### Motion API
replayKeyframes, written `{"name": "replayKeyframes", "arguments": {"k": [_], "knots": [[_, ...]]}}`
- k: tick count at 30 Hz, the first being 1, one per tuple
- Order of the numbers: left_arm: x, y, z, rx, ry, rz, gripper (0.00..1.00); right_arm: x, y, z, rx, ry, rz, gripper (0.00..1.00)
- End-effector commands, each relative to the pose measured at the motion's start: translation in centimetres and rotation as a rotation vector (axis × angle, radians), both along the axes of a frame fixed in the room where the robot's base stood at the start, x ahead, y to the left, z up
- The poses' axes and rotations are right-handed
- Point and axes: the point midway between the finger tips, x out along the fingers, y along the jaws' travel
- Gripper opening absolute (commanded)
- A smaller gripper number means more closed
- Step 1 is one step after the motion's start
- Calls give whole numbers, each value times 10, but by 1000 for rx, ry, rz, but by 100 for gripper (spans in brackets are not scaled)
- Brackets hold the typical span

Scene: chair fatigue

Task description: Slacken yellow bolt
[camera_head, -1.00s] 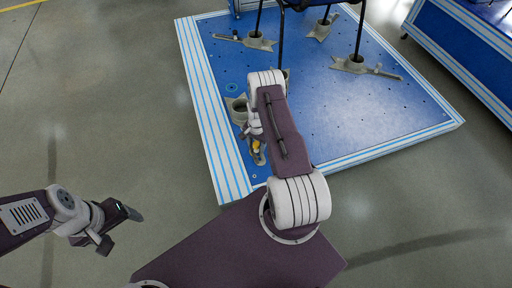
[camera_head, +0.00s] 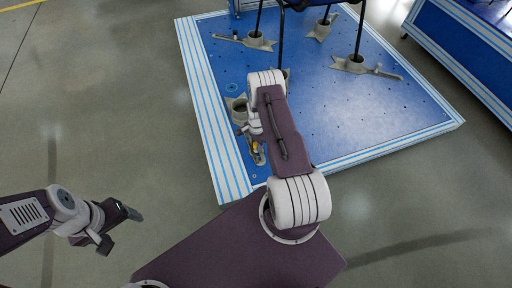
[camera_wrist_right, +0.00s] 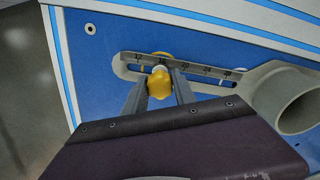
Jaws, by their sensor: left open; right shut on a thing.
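The yellow bolt (camera_wrist_right: 160,84) has a knobbed yellow head and sits at the slotted grey bracket arm (camera_wrist_right: 205,69) in the right wrist view. A yellow ring shows behind it at the slot. My right gripper (camera_wrist_right: 161,88) is shut on the bolt head, one finger on each side. In the head view the bolt (camera_head: 256,147) is small and partly hidden by my right gripper (camera_head: 251,140) and arm. My left gripper (camera_head: 122,229) is open and empty, over the floor at the lower left, well apart from the platform.
The blue platform (camera_head: 310,100) has striped edges and carries several grey leg holders. The grey round cup (camera_wrist_right: 300,100) is just right of the bolt. Another blue platform (camera_head: 465,45) stands at the far right. Floor on the left is clear.

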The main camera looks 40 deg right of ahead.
Motion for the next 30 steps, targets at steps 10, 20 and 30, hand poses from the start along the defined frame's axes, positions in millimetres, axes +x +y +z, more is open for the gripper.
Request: {"name": "replayKeyframes", "arguments": {"k": [10,20,30], "knots": [[0,0,0,0,0,0,76,0,0,0,0,0,124,19],[0,0,1,0,0,0,76,0,0,0,0,0,235,19],[0,0,1,0,0,0,76,0,0,0,0,0,300,53]]}}
